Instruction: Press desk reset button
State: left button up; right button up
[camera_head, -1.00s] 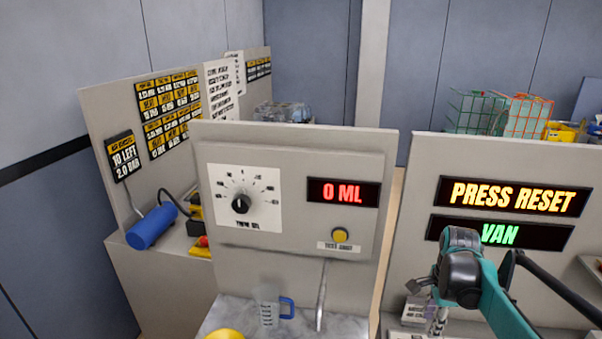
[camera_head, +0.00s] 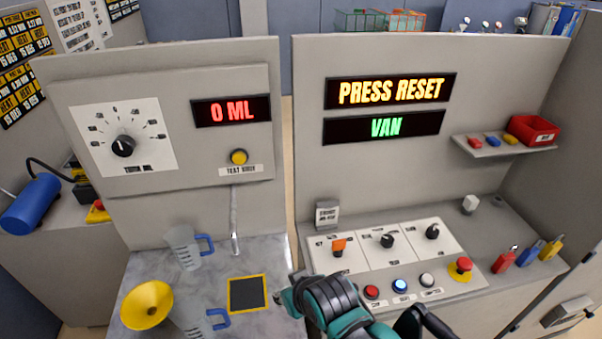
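The desk's sloped control panel (camera_head: 462,250) stands at the right, with a red button (camera_head: 372,292), a lit blue button (camera_head: 400,285) and a white button (camera_head: 426,280) in a row. Their labels are too small to read, so I cannot tell which is reset. A red mushroom button on a yellow base (camera_head: 461,268) sits at the row's right end. A display (camera_head: 390,91) above reads PRESS RESET. My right gripper (camera_head: 287,300) is at the bottom centre, left of the buttons; its fingers are mostly hidden by its wrist. My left gripper is out of view.
The left bench holds jugs (camera_head: 184,248), a yellow funnel (camera_head: 147,304) and a yellow-edged dark pad (camera_head: 248,293).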

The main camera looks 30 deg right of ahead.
aim_at(400, 285)
jog(key=z, duration=0.4)
jog(key=l+z, duration=0.15)
jog(key=z, duration=0.25)
jog(key=l+z, duration=0.1)
jog(key=z, duration=0.3)
jog(key=l+z, duration=0.15)
jog(key=z, duration=0.25)
jog(key=k, duration=0.05)
